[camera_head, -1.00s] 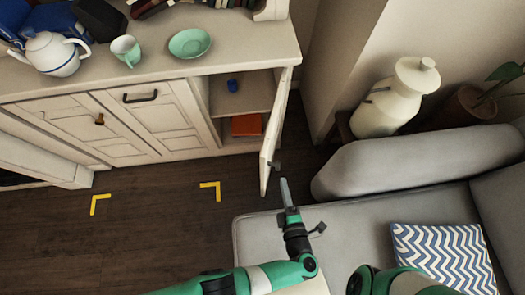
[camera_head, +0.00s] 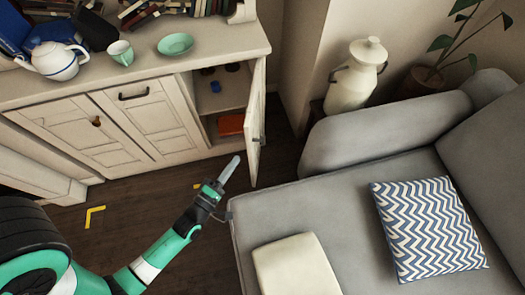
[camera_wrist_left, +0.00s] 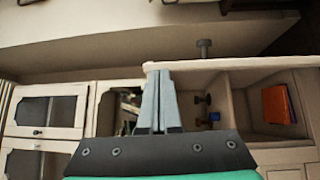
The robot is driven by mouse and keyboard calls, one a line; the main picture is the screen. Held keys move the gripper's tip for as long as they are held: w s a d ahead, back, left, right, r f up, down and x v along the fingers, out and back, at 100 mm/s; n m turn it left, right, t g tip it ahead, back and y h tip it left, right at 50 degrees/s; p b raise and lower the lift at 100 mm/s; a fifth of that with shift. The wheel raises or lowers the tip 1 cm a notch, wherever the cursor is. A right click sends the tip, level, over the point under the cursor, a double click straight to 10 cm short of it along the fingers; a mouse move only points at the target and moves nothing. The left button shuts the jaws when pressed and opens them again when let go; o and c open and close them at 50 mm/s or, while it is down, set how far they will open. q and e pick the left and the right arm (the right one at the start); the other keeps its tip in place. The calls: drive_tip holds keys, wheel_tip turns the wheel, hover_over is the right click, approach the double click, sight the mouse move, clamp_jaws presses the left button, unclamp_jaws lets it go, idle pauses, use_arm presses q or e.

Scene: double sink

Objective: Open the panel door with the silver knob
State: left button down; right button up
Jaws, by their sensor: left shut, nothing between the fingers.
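The panel door (camera_head: 257,120) at the right end of the cream cabinet stands wide open, nearly edge-on to me. Its small grey knob (camera_head: 262,141) is on the outer, right-hand face. The knob also shows in the left wrist view (camera_wrist_left: 204,47), above the door's edge (camera_wrist_left: 235,63). My left gripper (camera_head: 233,166) is shut and empty, on the inner side of the door near its lower free edge. In the left wrist view its closed fingers (camera_wrist_left: 160,100) reach the door's near end; I cannot tell whether they touch. My right gripper is not in view.
The open compartment holds an orange-red item (camera_head: 231,125) and a small blue one (camera_head: 215,87). A grey sofa (camera_head: 330,172) lies close right of the door. Beside it are a white can (camera_head: 353,82) and the cabinet top with a teapot (camera_head: 53,62), cup and saucer.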

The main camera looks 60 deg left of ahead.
use_arm(q)
drive_tip(key=s+a+f+n+g+y, duration=0.2)
drive_tip(key=s+a+g+y, duration=0.1)
drive_tip(key=s+a, duration=0.2)
drive_tip(key=w+a+p, duration=0.1)
drive_tip(key=w+a, duration=0.2)
drive_tip(key=w, duration=0.8)
drive_tip(key=shift+w, duration=0.15)
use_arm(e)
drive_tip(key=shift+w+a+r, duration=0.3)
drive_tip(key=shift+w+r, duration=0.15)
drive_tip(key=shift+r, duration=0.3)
use_arm(q)
drive_tip(key=shift+a, duration=0.1)
